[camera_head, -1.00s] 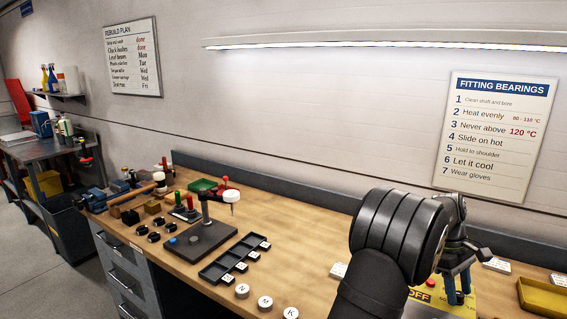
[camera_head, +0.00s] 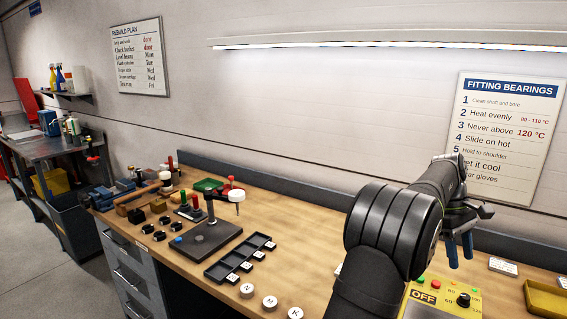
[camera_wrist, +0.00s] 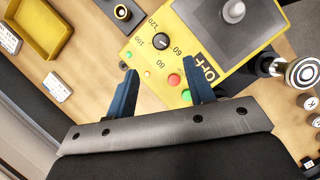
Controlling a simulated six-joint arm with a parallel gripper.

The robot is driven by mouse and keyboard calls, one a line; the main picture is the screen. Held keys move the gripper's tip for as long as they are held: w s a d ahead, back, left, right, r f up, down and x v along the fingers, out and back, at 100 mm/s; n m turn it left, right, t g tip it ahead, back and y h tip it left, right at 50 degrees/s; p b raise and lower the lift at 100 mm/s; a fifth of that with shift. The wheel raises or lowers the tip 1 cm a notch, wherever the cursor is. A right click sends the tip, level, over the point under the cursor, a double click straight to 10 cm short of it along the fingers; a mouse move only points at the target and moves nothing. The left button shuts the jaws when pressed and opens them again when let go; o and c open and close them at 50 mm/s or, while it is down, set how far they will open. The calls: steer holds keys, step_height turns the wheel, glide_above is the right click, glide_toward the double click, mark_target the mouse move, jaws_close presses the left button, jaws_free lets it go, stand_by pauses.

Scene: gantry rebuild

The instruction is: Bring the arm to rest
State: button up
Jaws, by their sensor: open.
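My gripper (camera_head: 460,257) is at the right of the head view, above the yellow heater box (camera_head: 424,297). Its two blue fingers point down, spread apart. In the wrist view my gripper (camera_wrist: 160,72) is open with nothing between the fingers. The yellow box (camera_wrist: 150,56) lies beyond the fingertips there, showing a dial, red and green buttons and a display reading OFF. My arm hides part of the bench and the left of the box in the head view.
A yellow tray (camera_head: 546,297) and white labels (camera_head: 503,266) lie at right on the bench. A black divided tray (camera_head: 218,272), white round lettered pieces (camera_head: 270,302) and a dark stand (camera_head: 205,240) are at left. The middle bench is fairly clear.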

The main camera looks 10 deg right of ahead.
glide_toward(465, 296)
steer(key=x, duration=0.9)
steer(key=shift+w+d+r+m+y, duration=0.15)
steer(key=shift+m+y, duration=0.25)
steer(key=shift+m, duration=0.6)
steer(key=m+y, duration=0.1)
steer(key=m, duration=0.2)
steer(key=m+y, duration=0.1)
steer(key=m, duration=0.2)
steer(key=shift+d, duration=0.2)
steer(key=m, duration=0.2)
steer(key=m+t+y, duration=0.1)
steer(key=m, duration=0.1)
steer(key=shift+m+y, duration=0.3)
steer(key=shift+m, duration=0.1)
steer(key=shift+d+m+t+y, duration=0.1)
steer(key=shift+m+t+y, duration=0.5)
steer(key=shift+m, duration=1)
